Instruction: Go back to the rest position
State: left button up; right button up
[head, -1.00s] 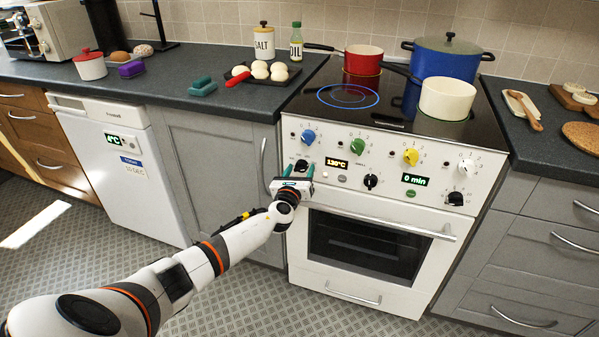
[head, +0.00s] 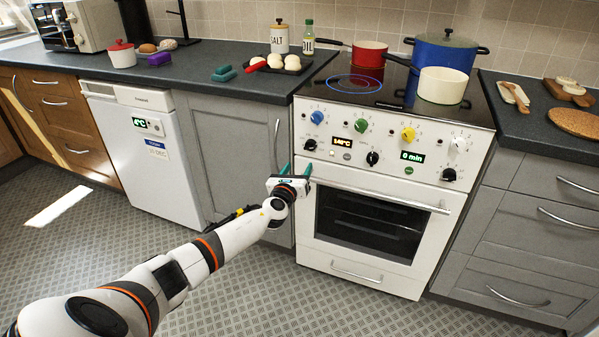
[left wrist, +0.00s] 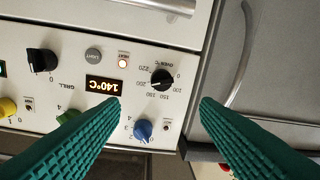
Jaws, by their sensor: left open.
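My left gripper (head: 297,171) is open and empty in front of the oven, just below the control panel's left part. Its two teal fingers point at the panel and stand apart from it. In the left wrist view both fingers frame the panel from the sides, with nothing between them. The black oven knob (left wrist: 161,79) stands beyond the fingertips; it also shows in the head view (head: 310,145). The oven display (left wrist: 103,85) reads 140°C, and a small heat lamp (left wrist: 122,63) is lit. My right gripper is not in view.
The oven door handle (head: 378,196) runs just right of my gripper. A cabinet handle (head: 276,142) is close on the left. A red pan (head: 369,57), a blue pot (head: 446,55) and a white pot (head: 443,86) stand on the cooktop. The floor (head: 330,310) before the oven is clear.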

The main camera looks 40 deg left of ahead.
pick_arm(q)
jog(key=shift+w+a+f, duration=0.1)
jog(key=shift+w+f, duration=0.05)
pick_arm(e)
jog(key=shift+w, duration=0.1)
